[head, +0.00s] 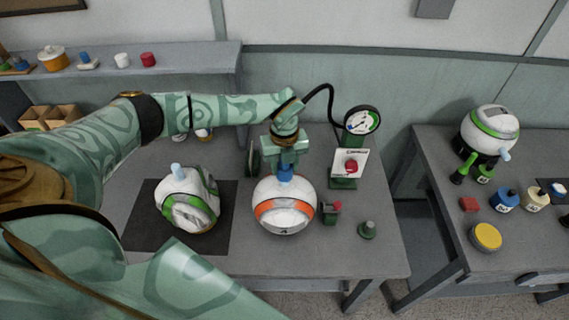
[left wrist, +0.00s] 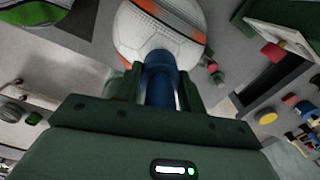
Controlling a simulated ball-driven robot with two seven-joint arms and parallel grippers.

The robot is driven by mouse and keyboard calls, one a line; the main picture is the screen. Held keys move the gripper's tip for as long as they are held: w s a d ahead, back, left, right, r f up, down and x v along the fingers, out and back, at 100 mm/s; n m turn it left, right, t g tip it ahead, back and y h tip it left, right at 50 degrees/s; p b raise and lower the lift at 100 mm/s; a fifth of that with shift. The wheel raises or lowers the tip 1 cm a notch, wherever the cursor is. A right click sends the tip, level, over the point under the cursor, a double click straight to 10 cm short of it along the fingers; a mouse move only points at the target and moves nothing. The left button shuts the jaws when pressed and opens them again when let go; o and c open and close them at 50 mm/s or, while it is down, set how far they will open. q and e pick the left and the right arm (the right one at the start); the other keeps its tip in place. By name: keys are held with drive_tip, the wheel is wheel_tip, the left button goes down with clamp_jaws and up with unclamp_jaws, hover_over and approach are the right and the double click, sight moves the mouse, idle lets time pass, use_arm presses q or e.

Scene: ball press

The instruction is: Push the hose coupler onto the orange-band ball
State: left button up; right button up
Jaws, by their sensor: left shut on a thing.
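The orange-band ball (head: 285,218) is white with an orange stripe and sits on the table near its middle. It also shows in the left wrist view (left wrist: 140,35). My left gripper (head: 287,164) points down over the ball and is shut on the blue hose coupler (head: 285,174). In the left wrist view the coupler (left wrist: 160,80) stands between the two fingers (left wrist: 160,92), its far end against or just above the ball. I cannot tell how far it sits on the ball; any valve is hidden. My right gripper is not in view.
A green-band ball (head: 188,212) with a pale blue stub lies on a dark mat (head: 140,240) at left. Behind, a black hose (head: 325,92) runs near a round gauge (head: 362,121) and stand. A small green block (head: 330,212) and knob (head: 367,231) stand right of the ball.

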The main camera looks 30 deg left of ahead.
use_arm(q)
drive_tip(key=shift+f+b, duration=0.45)
drive_tip(key=shift+f, duration=0.35)
drive_tip(key=o, duration=1.1)
drive_tip(key=shift+c, duration=0.2)
wheel_tip(320, 180, up, 16)
drive_tip(key=shift+r+b, duration=0.15)
drive_tip(key=shift+b, duration=0.2)
drive_tip(key=shift+s, duration=0.1)
